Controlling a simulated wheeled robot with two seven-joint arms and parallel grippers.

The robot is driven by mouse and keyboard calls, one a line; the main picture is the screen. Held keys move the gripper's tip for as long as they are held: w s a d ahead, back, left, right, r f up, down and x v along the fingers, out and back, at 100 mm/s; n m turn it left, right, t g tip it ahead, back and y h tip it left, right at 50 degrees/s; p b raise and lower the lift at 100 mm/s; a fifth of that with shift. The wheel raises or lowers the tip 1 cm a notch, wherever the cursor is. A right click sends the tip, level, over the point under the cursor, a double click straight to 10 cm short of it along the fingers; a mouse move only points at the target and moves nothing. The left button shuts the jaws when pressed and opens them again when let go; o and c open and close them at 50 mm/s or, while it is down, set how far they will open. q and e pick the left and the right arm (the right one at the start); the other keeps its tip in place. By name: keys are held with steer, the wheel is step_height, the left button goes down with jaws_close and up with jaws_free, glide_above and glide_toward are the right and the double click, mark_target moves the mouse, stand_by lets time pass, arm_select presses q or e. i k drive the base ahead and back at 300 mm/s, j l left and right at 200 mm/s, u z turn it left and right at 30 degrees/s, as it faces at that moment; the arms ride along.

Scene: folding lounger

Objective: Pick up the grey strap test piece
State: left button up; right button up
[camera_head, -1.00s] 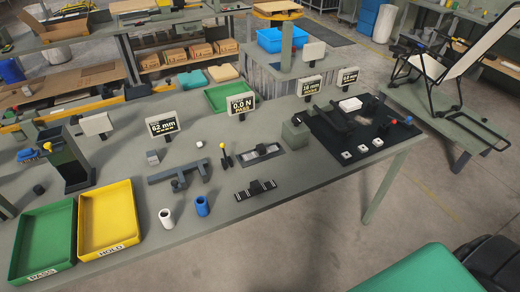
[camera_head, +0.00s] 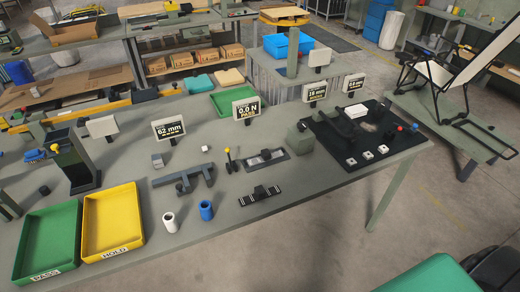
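Neither of my grippers is in view. A dark strip with pale bands (camera_head: 260,195) lies flat near the front edge of the grey-green workbench (camera_head: 300,215). Behind it, a light strip on a dark plate (camera_head: 265,159) lies beside a small yellow-and-black upright tool (camera_head: 229,160). Either could be the grey strap test piece; I cannot tell which at this size. A display reading 0.0 N PASS (camera_head: 246,107) stands behind them. Nothing touches either strip.
A white cup (camera_head: 170,222) and a blue cup (camera_head: 206,210) stand left of the banded strip. A grey bracket (camera_head: 183,177) lies behind them. Green (camera_head: 47,243) and yellow (camera_head: 110,222) trays are at left. A black mat (camera_head: 350,145) with small parts is at right.

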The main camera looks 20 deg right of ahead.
mark_target(265, 155)
steer(key=i+l+u, duration=0.1)
steer(key=l, duration=0.8)
steer(key=i+l, duration=0.2)
steer(key=l, duration=0.65)
steer(key=i+l+u, duration=0.15)
steer(key=l, duration=0.75)
steer(key=l+u, duration=0.1)
steer(key=l, duration=0.8)
steer(key=i, duration=0.05)
